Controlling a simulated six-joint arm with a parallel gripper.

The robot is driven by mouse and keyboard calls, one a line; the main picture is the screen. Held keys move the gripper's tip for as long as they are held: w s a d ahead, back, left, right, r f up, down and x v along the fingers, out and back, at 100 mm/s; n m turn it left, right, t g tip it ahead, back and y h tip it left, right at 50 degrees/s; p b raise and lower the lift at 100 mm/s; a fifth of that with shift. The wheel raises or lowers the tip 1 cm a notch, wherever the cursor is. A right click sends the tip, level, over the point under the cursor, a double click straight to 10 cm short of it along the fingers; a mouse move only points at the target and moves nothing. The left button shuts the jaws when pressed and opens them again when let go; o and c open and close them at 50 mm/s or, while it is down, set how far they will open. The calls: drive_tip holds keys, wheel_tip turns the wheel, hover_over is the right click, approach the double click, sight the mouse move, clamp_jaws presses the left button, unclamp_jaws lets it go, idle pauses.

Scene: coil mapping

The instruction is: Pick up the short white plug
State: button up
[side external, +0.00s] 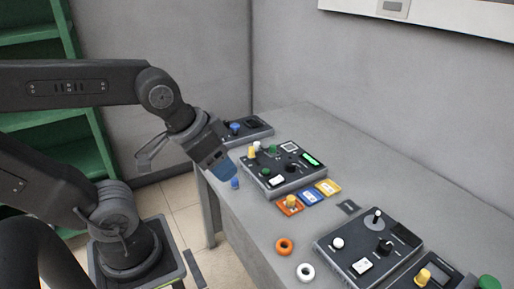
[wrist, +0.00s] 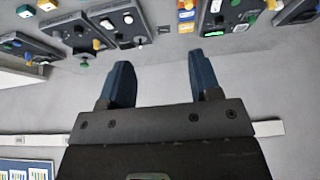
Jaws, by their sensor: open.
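My gripper (side external: 222,166) hangs in the air at the left edge of the table, beside the middle panel. Its two blue fingers are apart in the wrist view (wrist: 168,62), with nothing between them. A short round white plug (side external: 338,243) stands on the near dark panel (side external: 350,224) in the side view, well to the right of my gripper. Another small white peg (side external: 257,146) stands on the middle panel (side external: 305,183), next to a yellow one. I cannot tell which of these is the task's plug. Small white pieces also show at the top of the wrist view.
Orange, blue and yellow cards (side external: 310,196) lie between panels. Upright pegs and knobs crowd the panels.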

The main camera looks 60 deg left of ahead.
drive_tip(key=w+a+r+n+y, duration=0.1)
drive_tip(key=w+a+r+n, duration=0.15)
drive_tip(key=w, duration=0.45)
drive_tip(key=n+g+y, duration=0.3)
drive_tip(key=n+g, duration=0.1)
drive_tip(key=n, duration=0.9)
hover_over(258, 144)
drive_tip(key=s+d, duration=0.1)
drive_tip(key=d, duration=0.1)
drive_tip(key=shift+m, duration=0.25)
drive_tip(key=f, duration=2.6)
drive_tip(key=shift+a, duration=0.2)
drive_tip(key=shift+x, duration=2.9)
drive_tip(key=shift+w, duration=0.1)
drive_tip(key=shift+c, duration=0.2)
